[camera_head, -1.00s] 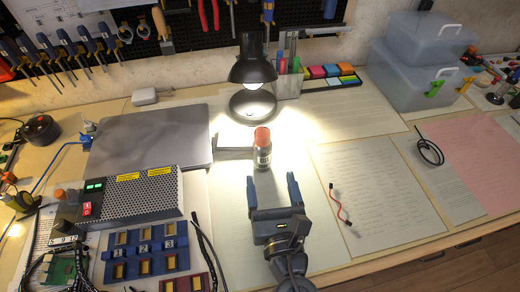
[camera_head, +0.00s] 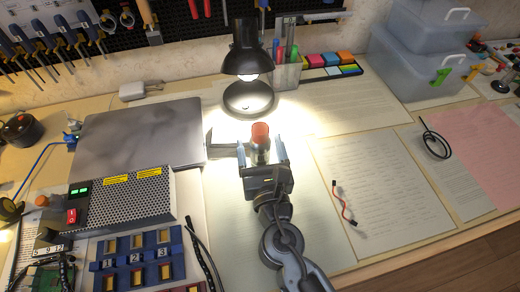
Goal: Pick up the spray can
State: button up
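The spray can (camera_head: 260,133) stands upright on the desk, with an orange-red cap and a dark grey body. It is just in front of the lamp. My gripper (camera_head: 260,147) reaches in from the front, with one finger on each side of the can. The fingers look open, with a small gap to the can on both sides. The lower part of the can is hidden behind the gripper's palm.
A black desk lamp (camera_head: 248,80) stands close behind the can. A closed laptop (camera_head: 140,135) and a perforated power supply (camera_head: 130,197) are to the left. A pen holder (camera_head: 287,75) is behind right. Papers (camera_head: 375,185) lie flat to the right.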

jog(key=shift+x, duration=0.85)
jog(key=shift+f, duration=0.1)
grip_shut()
